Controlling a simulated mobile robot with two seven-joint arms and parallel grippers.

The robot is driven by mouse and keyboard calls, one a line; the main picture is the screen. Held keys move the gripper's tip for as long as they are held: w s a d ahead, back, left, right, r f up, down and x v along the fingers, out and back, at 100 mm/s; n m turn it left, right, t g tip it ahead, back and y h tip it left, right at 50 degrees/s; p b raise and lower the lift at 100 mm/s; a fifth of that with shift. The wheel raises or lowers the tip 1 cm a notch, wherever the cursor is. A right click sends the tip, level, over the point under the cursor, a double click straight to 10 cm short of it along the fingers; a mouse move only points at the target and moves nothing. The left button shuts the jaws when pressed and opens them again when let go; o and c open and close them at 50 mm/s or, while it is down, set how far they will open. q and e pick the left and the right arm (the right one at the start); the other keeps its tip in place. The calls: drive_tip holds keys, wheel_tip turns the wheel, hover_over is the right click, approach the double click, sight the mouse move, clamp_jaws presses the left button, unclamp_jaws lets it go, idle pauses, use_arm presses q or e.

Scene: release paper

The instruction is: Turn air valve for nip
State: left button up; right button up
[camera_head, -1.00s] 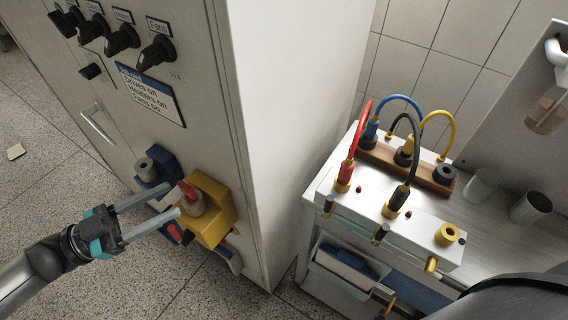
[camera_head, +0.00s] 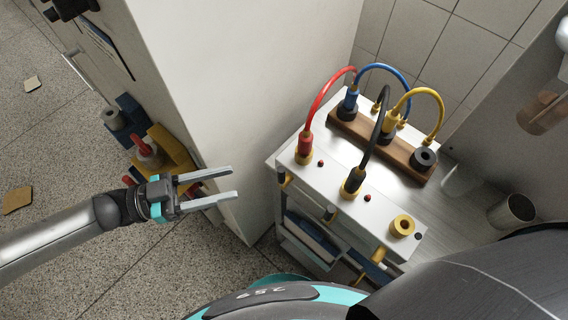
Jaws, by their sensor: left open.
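A white panel box (camera_head: 328,195) stands on a bench at the right of the cabinet. I cannot read which one is for the nip. My left gripper (camera_head: 234,182) is open and empty, in front of the cabinet's lower corner, pointing right toward the left valve with a clear gap. My right gripper is not in view.
Red (camera_head: 324,98), blue (camera_head: 385,68), black (camera_head: 379,118) and yellow (camera_head: 430,92) hoses arch above the panel and wooden block (camera_head: 395,154). The white cabinet (camera_head: 215,80) stands close behind my left gripper. A metal cup (camera_head: 512,212) stands at right.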

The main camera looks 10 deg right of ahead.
sight(281, 171)
use_arm(q)
drive_tip(key=d, duration=0.7)
drive_tip(key=w+d, duration=0.1)
drive_tip(key=d, duration=0.3)
drive_tip(key=shift+d, duration=0.3)
drive_tip(key=shift+c, duration=0.3)
drive_tip(key=shift+s, duration=0.1)
clamp_jaws()
idle(0.4)
